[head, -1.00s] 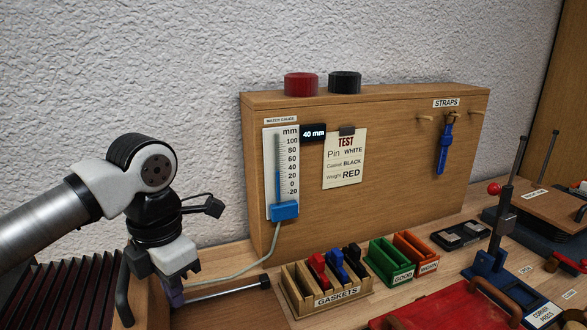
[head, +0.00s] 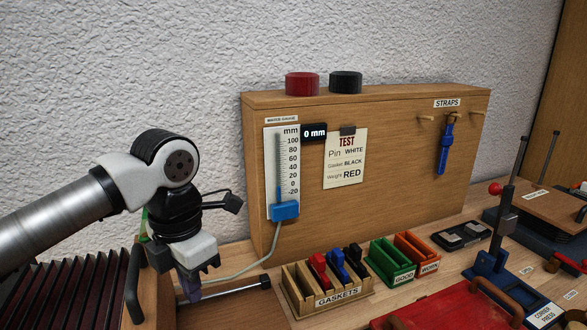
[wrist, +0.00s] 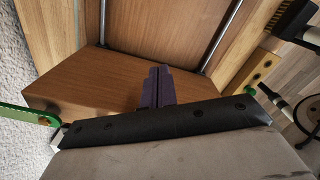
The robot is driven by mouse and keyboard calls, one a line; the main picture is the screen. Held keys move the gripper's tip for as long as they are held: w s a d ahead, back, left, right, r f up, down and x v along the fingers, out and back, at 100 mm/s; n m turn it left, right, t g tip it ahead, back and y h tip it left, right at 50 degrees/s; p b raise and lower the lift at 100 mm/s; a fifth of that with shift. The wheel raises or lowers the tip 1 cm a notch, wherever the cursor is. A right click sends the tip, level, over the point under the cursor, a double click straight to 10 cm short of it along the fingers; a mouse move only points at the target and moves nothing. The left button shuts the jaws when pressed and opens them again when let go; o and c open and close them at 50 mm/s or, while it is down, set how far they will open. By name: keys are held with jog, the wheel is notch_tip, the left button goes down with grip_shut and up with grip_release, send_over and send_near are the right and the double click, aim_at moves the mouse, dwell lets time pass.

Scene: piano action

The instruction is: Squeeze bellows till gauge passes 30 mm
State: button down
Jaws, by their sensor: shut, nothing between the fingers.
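The bellows (head: 65,290), dark red and pleated, stand at the lower left of the head view with a dark handle (head: 131,290) at their right end. The water gauge (head: 281,165) is on the wooden cabinet; its black readout (head: 314,133) shows 0 mm. My gripper (head: 192,292) is just right of the handle in the picture, pointing down, with purple fingers. In the wrist view, its fingers (wrist: 157,87) are together and empty over a brown wooden board (wrist: 110,82). I cannot tell whether they touch the board.
A pale hose (head: 240,265) leads up to the gauge. The gasket rack (head: 328,298) stands farther right. A green strip (wrist: 28,116) shows in the wrist view.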

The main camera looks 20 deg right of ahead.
jog(key=shift+d, duration=0.4)
notch_tip(320, 180, up, 8)
jog(key=p, duration=0.5)
dwell(0.6)
